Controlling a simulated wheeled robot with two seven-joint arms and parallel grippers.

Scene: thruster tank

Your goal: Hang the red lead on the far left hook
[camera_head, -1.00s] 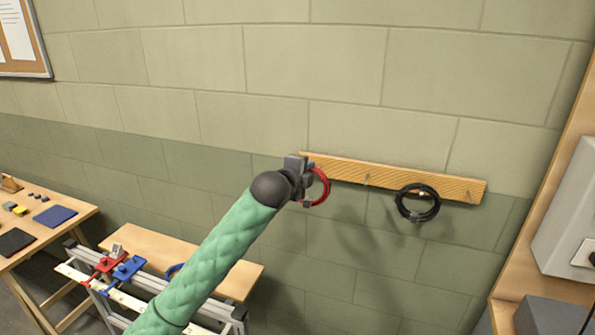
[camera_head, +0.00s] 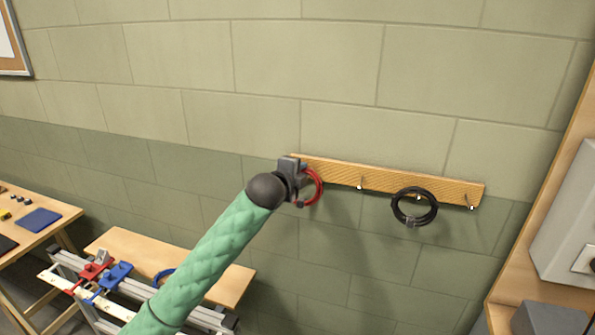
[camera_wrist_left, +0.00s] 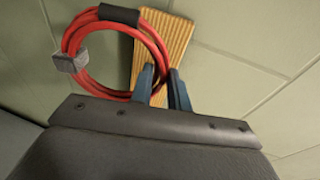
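The red lead (camera_head: 319,187) is a small coil hanging at the left end of the wooden hook board (camera_head: 415,184). My left gripper (camera_head: 299,172) is at that end and partly covers the coil. In the left wrist view its blue fingers (camera_wrist_left: 161,85) are close together, with one side of the red lead (camera_wrist_left: 72,43) between them. The lead has a black sleeve and a grey tag. The far left hook is hidden, so I cannot tell whether the lead is on it. My right gripper is out of view.
A black lead (camera_head: 397,210) hangs on the board. One bare hook (camera_head: 360,183) shows to its left and another (camera_head: 470,203) to its right. A bench with red and blue clamps (camera_head: 115,274) stands below left. A grey box (camera_head: 570,215) is at the far right.

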